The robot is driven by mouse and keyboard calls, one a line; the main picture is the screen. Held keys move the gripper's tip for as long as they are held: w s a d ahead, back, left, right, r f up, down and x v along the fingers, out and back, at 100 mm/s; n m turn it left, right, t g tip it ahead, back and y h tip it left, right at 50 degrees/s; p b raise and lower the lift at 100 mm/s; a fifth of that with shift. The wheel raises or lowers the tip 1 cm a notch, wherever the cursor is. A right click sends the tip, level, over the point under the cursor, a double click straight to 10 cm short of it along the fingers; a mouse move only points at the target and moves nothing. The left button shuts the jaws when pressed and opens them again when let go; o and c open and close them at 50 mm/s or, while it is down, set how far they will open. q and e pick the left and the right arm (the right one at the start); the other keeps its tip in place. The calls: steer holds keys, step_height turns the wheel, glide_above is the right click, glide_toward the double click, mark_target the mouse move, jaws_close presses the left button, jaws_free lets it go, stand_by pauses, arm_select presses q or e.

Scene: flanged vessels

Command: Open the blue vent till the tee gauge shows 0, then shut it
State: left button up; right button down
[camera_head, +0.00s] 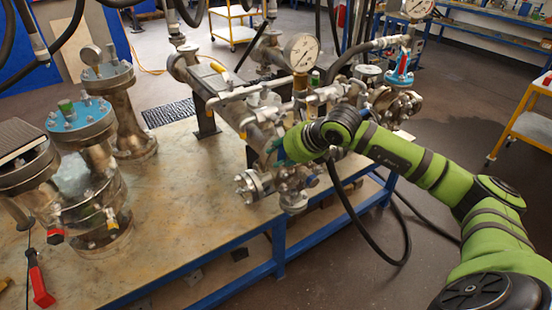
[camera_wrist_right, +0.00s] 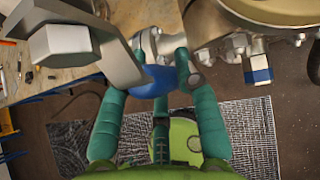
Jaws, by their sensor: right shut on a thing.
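My right gripper (camera_head: 281,149) reaches in from the right, its teal fingers at the near side of the steel pipework. In the wrist view the right gripper (camera_wrist_right: 162,75) is closed around the blue vent handle (camera_wrist_right: 155,81), which shows between its fingertips. The arm hides the vent in the head view. A round white dial gauge (camera_head: 301,52) stands upright above the pipe tee; its needle is too small to read. Which is the tee gauge I cannot tell for sure. My left gripper is not in view.
A red-handled tool (camera_head: 40,287) lies at the front left. A black hose (camera_head: 372,240) hangs below my right arm. A large hex bolt (camera_wrist_right: 62,52) is close to the wrist camera.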

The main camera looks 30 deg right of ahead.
steer(key=shift+d+h, duration=0.2)
steer(key=shift+h, duration=0.1)
steer(key=c, duration=0.9)
jaws_free()
steer(key=shift+o, duration=0.2)
steer(key=v, duration=1.2)
steer(key=shift+s, duration=0.1)
